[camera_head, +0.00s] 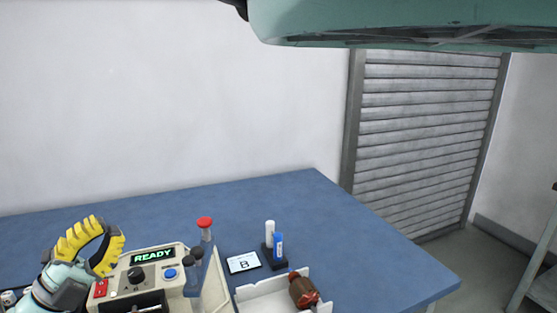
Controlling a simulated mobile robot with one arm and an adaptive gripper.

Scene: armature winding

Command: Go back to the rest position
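My gripper (104,238) is at the lower left, with ribbed yellow fingers on a teal and grey wrist. It is raised beside a machine (152,258) whose green display reads READY. I see nothing between the fingers, but they overlap from this angle, so whether they are open or shut is unclear. The machine has a dark knob, a red switch and a blue button. A brown and red armature (303,291) lies at the right end of a white tray (262,296), cut off by the bottom edge.
A red-topped post (205,226) stands right of the machine. A card marked B (243,263) lies near a dark holder (274,260) with a white and a blue cylinder. The blue table (385,255) is clear behind and to the right. A grey shutter (425,135) stands beyond.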

